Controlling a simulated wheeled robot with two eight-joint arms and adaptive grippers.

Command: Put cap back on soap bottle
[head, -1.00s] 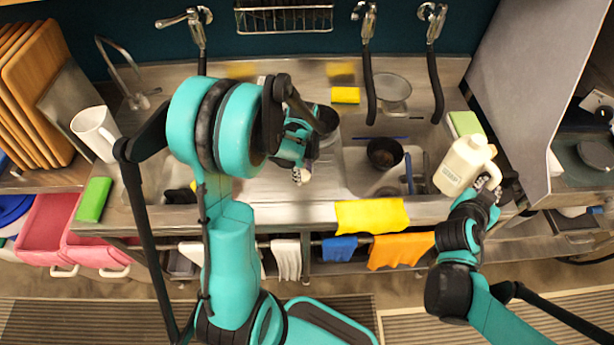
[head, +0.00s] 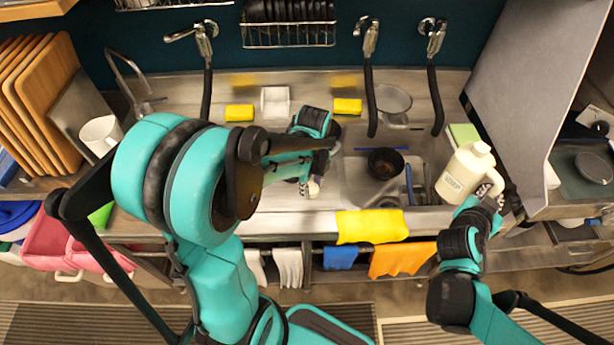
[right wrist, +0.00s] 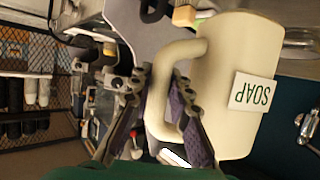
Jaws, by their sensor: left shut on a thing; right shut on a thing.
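The cream soap bottle (head: 463,170) with a SOAP label is at the right end of the sink counter, leaning slightly right. My right gripper (head: 497,197) is shut on its handle; the right wrist view shows the fingers (right wrist: 162,72) on either side of the handle of the bottle (right wrist: 230,50). The bottle's neck (head: 482,148) points up and away; whether it is bare is too small to tell. My left gripper (head: 310,185) is over the middle of the counter, well left of the bottle, shut on a small pale thing that looks like the cap (head: 315,188), partly hidden by the fingers.
A dark pot (head: 385,163) sits in the right basin. A yellow cloth (head: 372,226) hangs over the front edge between my grippers. Faucet hoses (head: 434,95) hang behind the bottle. A grey panel (head: 535,80) stands close to its right.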

